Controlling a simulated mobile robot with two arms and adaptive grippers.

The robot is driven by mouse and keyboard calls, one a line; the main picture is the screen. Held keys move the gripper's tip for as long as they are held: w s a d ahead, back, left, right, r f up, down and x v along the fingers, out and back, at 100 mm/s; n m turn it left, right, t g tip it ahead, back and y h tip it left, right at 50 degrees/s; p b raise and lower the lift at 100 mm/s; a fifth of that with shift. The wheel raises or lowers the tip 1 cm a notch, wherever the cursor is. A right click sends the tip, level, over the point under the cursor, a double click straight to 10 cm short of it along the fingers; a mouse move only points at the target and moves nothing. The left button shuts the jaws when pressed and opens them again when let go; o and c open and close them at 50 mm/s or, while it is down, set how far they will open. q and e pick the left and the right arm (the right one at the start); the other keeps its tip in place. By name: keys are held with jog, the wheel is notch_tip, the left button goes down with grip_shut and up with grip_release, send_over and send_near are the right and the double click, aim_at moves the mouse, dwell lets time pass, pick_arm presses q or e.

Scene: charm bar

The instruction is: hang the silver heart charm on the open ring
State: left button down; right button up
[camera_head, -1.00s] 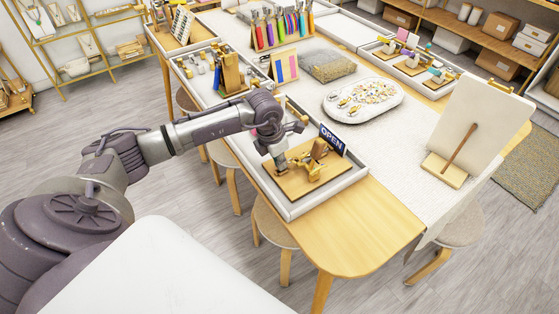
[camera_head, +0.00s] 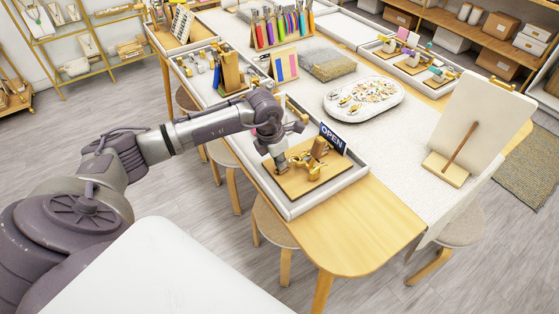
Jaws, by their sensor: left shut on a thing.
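My left gripper (camera_head: 280,164) points down over the left part of a wooden board (camera_head: 300,188) in a white tray (camera_head: 356,174). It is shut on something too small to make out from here. Gold-coloured fittings and a wooden block (camera_head: 319,147) stand on the board just right of the gripper. I cannot pick out the silver heart charm or the open ring at this size; the gripper and arm hide part of the board. My right gripper is not in view.
A blue OPEN sign (camera_head: 332,138) stands at the tray's back right edge. An oval white tray (camera_head: 364,97) of small charms lies farther back. A large cream panel on a stand (camera_head: 480,125) is at the right. The table's front corner (camera_head: 365,235) is bare.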

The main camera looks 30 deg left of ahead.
pick_arm(q)
jog(key=shift+f, duration=0.15)
dwell(0.5)
jog(key=c, duration=1.2)
grip_release()
jog(key=shift+p+v, duration=1.85)
jog(key=shift+v, duration=1.15)
